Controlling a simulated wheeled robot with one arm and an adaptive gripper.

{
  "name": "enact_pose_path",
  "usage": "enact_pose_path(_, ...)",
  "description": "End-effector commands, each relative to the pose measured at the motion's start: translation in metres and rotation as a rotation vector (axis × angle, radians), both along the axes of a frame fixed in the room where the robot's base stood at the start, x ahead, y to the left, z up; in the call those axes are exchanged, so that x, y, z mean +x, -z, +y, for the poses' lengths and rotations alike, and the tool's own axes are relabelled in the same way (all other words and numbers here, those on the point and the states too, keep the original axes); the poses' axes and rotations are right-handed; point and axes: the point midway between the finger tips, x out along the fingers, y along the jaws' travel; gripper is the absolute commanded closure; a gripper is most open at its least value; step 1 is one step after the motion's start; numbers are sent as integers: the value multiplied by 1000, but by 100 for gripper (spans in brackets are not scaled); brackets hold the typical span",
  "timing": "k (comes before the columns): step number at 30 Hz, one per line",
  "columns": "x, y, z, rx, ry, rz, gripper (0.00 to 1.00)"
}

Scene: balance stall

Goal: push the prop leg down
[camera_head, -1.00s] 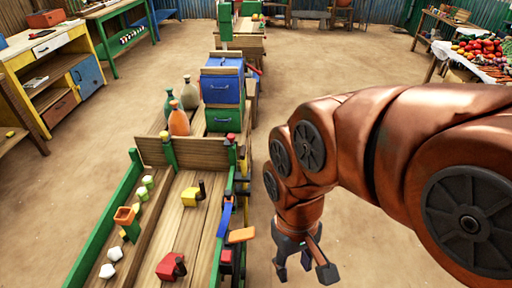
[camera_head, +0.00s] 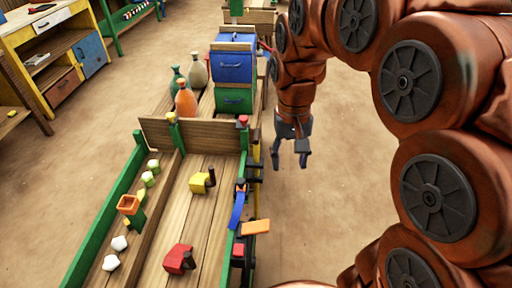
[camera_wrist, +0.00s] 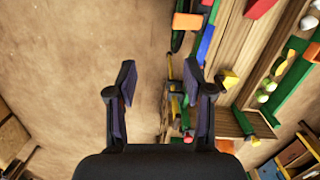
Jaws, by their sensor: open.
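No part is clearly recognisable as the prop leg. On the right side of the wooden bench (camera_head: 205,225) are a blue strip (camera_head: 238,211), an orange tab (camera_head: 255,227) sticking outward and dark brackets beneath. Any of these could belong to it; I cannot tell. The blue strip (camera_wrist: 206,42) and orange tab (camera_wrist: 187,21) also show at the top of the wrist view. My gripper (camera_head: 289,162) is open and empty, right of the bench near its far end board, above the dirt floor. In the wrist view its fingers (camera_wrist: 160,78) are apart with floor and the bench edge beyond them.
On the bench lie a yellow block (camera_head: 199,183) and a red block (camera_head: 178,259) with dark knobs. An orange-topped green post (camera_head: 130,205) stands at the left. Behind are bottles (camera_head: 185,100) and a blue box (camera_head: 232,65). The floor right of the bench is clear.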

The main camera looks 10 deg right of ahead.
Motion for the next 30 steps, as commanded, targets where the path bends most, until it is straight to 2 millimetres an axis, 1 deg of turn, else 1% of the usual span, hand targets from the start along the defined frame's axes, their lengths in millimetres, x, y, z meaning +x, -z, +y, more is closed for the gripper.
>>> enact_pose_path(1,17,7,0,0,11,-2,48)
enact_pose_path(6,67,19,1,-2,52,-15,48)
enact_pose_path(11,113,35,2,-4,94,-27,48)
enact_pose_path(12,124,39,2,-5,104,-33,48)
enact_pose_path(17,168,59,2,-7,146,-45,48)
enact_pose_path(24,229,96,2,-12,212,-63,48)
enact_pose_path(28,260,119,1,-14,248,-74,48)
enact_pose_path(30,275,133,1,-17,268,-77,48)
